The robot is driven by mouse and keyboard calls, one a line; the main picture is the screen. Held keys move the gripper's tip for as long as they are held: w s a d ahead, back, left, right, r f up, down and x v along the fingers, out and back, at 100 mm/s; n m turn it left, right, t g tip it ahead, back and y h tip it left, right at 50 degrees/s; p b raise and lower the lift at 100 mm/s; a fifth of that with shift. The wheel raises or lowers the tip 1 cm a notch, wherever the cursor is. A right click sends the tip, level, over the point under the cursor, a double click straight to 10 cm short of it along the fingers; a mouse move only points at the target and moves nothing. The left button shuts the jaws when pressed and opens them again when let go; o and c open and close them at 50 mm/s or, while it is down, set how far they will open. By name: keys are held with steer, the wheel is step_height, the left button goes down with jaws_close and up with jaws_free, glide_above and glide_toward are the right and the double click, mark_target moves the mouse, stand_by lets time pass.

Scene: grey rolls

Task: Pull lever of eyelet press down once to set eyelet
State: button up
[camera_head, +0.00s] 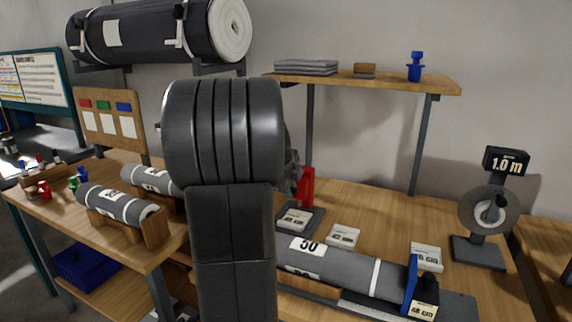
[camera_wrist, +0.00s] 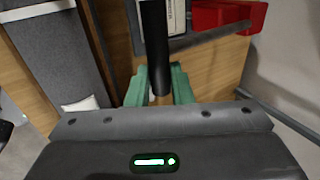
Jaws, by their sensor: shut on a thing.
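The eyelet press shows as a red body (camera_head: 307,187) on the workbench, mostly hidden behind my arm in the head view. In the wrist view its red part (camera_wrist: 222,17) is at the upper right. The lever's black cylindrical handle (camera_wrist: 155,45) runs down the middle of the wrist view. My gripper (camera_wrist: 158,88) has green fingers on either side of the handle, shut on it. In the head view my gripper is almost wholly hidden by my arm. The eyelet itself cannot be made out.
A gauge reading 1.0 m (camera_head: 489,205) stands at the right. A shelf (camera_head: 385,82) is above the bench.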

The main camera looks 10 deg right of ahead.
steer(key=shift+f, duration=0.2)
steer(key=shift+s+f+b, duration=0.1)
steer(key=shift+f+b, duration=0.65)
steer(key=shift+b, duration=0.1)
steer(key=shift+f+b, duration=0.4)
steer(key=shift+f, duration=0.05)
steer(key=o, duration=0.8)
steer(key=shift+r, duration=0.15)
steer(key=shift+c, duration=0.2)
steer(key=p+v, duration=0.1)
steer(key=v, duration=1.2)
steer(key=shift+r, duration=0.4)
